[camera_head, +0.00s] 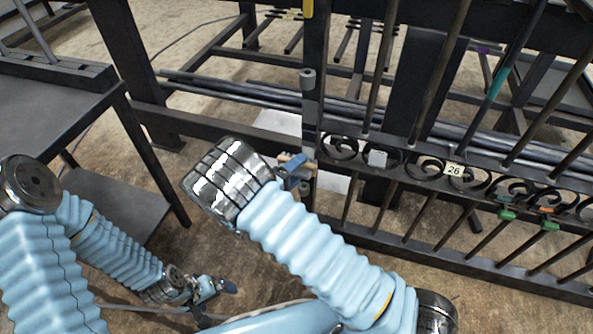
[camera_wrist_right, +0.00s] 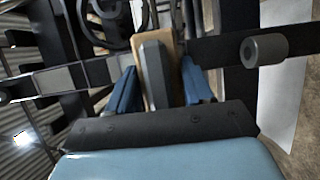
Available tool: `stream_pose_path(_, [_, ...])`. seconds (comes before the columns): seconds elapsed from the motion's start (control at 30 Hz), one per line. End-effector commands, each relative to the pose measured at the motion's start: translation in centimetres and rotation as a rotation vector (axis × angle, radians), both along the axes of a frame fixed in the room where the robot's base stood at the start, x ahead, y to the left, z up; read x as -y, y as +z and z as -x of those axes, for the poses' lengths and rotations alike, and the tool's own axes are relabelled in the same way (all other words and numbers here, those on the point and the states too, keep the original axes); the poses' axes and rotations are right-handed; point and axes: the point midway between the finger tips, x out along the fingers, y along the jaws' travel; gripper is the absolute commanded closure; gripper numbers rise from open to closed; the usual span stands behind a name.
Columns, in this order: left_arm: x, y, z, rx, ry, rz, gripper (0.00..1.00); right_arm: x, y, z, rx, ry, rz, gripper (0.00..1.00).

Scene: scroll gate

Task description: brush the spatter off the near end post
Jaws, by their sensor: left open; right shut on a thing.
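The near end post (camera_head: 314,110) of the gate stands upright in the middle of the head view. In the right wrist view the post (camera_wrist_right: 222,50) runs sideways behind the brush. My right gripper (camera_head: 291,172) is at the post's lower part, shut on a brush (camera_wrist_right: 154,60) with a tan block and a grey grip. The brush is in front of the post; I cannot tell if it touches. My blue fingers (camera_wrist_right: 160,88) sit on both sides of the grip. I cannot make out spatter clearly. My left gripper (camera_head: 220,288) is open and empty, low over the floor.
A dark table (camera_head: 50,110) with a lower shelf stands at the left. The gate's scrolls and bars (camera_head: 430,165) extend right, with a "26" tag (camera_head: 454,169) and green clips (camera_head: 507,215). A grey hinge barrel (camera_head: 307,79) juts from the post. Long rods (camera_head: 240,92) lie behind.

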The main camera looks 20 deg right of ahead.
Motion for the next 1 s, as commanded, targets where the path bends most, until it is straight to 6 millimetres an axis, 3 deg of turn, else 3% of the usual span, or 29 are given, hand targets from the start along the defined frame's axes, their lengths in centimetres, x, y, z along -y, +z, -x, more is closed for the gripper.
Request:
stream_pose_path(0.43, [0.0, -0.2, 0.0, 0.0, 0.0, 0.0, 0.03, 0.5, 0.1, -0.5, 0.001, 0.0, 0.001, 0.73])
stream_pose_path(0.8, [0.0, -0.4, 0.0, 0.0, 0.0, 0.0, 0.03, 3.1, 0.0, 1.5, 0.0, 0.0, 0.001, 0.73])
stream_pose_path(1.0, [0.0, -0.3, 0.0, 0.0, 0.0, 0.0, 0.03, 3.7, 0.2, 1.8, 0.001, 0.0, 0.001, 0.73])
